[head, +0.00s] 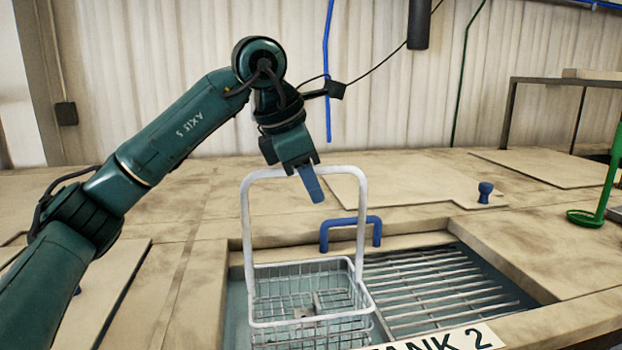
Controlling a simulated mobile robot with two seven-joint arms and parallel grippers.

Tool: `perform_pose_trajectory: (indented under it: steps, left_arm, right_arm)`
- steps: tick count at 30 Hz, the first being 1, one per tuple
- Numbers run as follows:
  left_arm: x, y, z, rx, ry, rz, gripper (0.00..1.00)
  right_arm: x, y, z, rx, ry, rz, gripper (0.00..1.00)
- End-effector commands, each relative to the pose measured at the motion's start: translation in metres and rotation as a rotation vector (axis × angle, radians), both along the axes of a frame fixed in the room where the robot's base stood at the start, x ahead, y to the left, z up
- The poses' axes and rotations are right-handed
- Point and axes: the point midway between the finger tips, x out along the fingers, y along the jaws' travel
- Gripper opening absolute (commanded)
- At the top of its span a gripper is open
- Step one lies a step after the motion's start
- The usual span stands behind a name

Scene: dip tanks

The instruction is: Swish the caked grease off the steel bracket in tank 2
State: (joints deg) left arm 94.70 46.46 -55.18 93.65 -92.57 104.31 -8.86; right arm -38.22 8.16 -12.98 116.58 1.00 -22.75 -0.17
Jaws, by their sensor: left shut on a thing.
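My left gripper (311,186), with blue fingers, is shut on the top bar of the tall white handle (247,225) of a wire basket (310,322). The basket hangs roughly upright in the left part of the opening of tank 2 (470,338). A small grey-brown piece, which looks like the steel bracket (304,314), lies inside the basket, partly hidden by the wires. I cannot tell how much grease is on it. Grey-green liquid or tank floor shows around the basket; how deep the basket sits is unclear. My right gripper is not in view.
A slatted metal rack (440,290) fills the right part of the opening. A blue handle (350,222) stands at the back edge. A blue knob (485,192) sits on a lid behind.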

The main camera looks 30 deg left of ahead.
Motion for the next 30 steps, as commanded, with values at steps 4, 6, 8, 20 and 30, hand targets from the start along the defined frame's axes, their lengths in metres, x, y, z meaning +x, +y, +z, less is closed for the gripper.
perform_pose_trajectory:
  steps: [4, 6, 8, 20, 30]
  left_arm:
    - [0.0, 0.0, -0.027, -0.001, -0.004, 0.001, 0.0]
    - [0.0, 0.0, -0.037, -0.001, -0.004, 0.001, 0.0]
    - [0.0, 0.0, -0.046, -0.001, -0.004, 0.001, 0.0]
    - [0.0, -0.001, -0.105, -0.001, -0.003, 0.0, 0.0]
    - [0.001, -0.001, -0.143, -0.002, -0.005, 0.0, 0.0]
  right_arm:
    - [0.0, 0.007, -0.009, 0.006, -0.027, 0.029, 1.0]
    - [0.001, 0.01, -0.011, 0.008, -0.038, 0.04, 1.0]
    - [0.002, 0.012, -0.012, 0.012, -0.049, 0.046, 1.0]
    - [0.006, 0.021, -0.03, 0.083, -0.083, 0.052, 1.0]
    - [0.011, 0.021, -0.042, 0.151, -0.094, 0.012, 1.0]
